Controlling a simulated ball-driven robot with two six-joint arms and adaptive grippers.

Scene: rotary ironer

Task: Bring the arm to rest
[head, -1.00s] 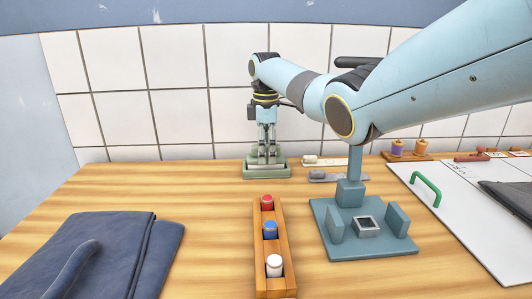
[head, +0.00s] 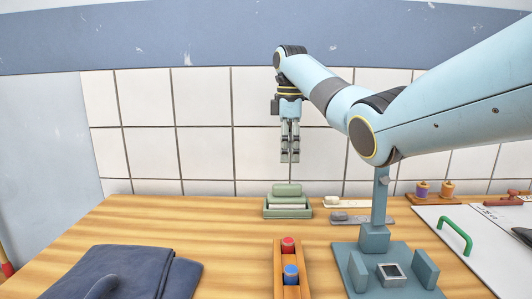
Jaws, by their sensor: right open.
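My right arm reaches in from the right, and its gripper (head: 290,158) points straight down. Its fingers look close together from this angle but are open, with nothing seen between them. It hangs in the air in front of the tiled wall, above a green block-like holder (head: 287,211) with a rounded green top piece (head: 287,190). A clear gap separates the fingertips from the top piece. My left gripper is not in view.
A wooden rack (head: 279,272) with red and blue capped pieces stands at front centre. A blue-grey fixture (head: 373,240) with a post stands below my right arm. Folded dark cloth (head: 135,270) lies at left. A white board with a green handle (head: 455,236) is at right.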

